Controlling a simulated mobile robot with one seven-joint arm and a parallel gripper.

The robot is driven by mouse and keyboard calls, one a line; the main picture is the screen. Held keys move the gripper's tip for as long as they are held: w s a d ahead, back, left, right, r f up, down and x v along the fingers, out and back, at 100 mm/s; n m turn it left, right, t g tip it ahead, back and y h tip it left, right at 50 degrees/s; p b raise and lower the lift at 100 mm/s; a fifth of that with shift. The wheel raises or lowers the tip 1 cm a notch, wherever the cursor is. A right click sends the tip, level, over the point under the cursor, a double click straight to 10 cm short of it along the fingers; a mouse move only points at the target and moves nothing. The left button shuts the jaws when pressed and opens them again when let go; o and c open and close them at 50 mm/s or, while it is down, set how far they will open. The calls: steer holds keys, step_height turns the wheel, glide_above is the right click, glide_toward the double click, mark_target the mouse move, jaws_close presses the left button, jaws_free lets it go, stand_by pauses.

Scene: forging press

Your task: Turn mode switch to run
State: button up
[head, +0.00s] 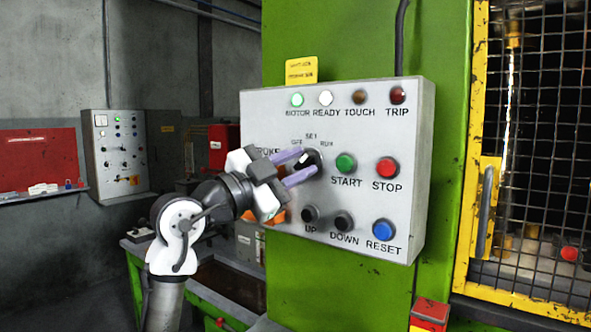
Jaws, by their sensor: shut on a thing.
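The control panel (410,130) is a grey box on a green press column. The mode switch (310,158) is a black rotary knob below the labels OFF, SET and RUN. My gripper (304,165) reaches in from the left, with its two purple fingers on either side of the knob and shut on it. The knob's pale mark is partly hidden by the fingers, so I cannot tell exactly which label it points to. The arm covers the panel's left part, including some of the STROKE label.
Green START (346,163) and red STOP (387,167) buttons sit right of the knob. Black UP (310,214) and DOWN (343,221) buttons and blue RESET (383,230) lie below. A yellow-framed mesh guard (535,150) stands at right.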

steer(key=o, duration=0.6)
steer(key=b+v, duration=0.4)
steer(key=v, duration=0.9)
steer(key=shift+s+a+f, duration=0.15)
steer(key=shift+s+a, duration=0.1)
steer(key=shift+s, duration=0.1)
